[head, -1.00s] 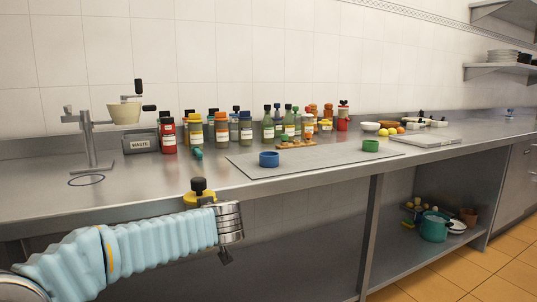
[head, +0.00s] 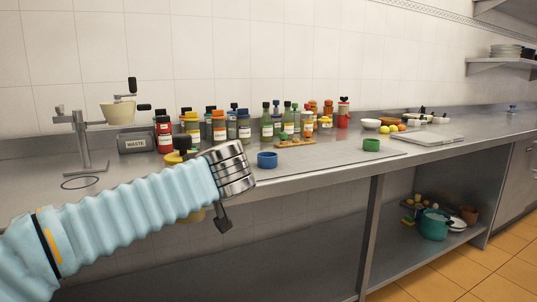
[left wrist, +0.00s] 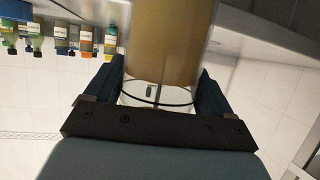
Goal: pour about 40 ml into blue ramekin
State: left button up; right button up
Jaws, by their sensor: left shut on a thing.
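The blue ramekin (head: 267,160) stands on the counter, at the left end of a grey mat, and looks empty from here. My left gripper (left wrist: 158,88) is shut on a bottle with a black cap (head: 182,143) and yellow collar. Its tan-brown body (left wrist: 168,45) shows between the two dark fingers in the left wrist view. In the head view my left arm hides most of the bottle and the fingers. The bottle is left of the blue ramekin and apart from it, at the counter's front edge, and looks roughly upright. My right gripper is not in view.
Several labelled bottles (head: 219,126) stand along the back wall. A green ramekin (head: 371,145) sits on the right of the grey mat (head: 330,156). A waste box (head: 135,142) and a stand with a cream bowl (head: 118,112) are at left. The mat's middle is clear.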

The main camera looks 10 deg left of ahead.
aim_at(266, 160)
jog(key=i, duration=1.4)
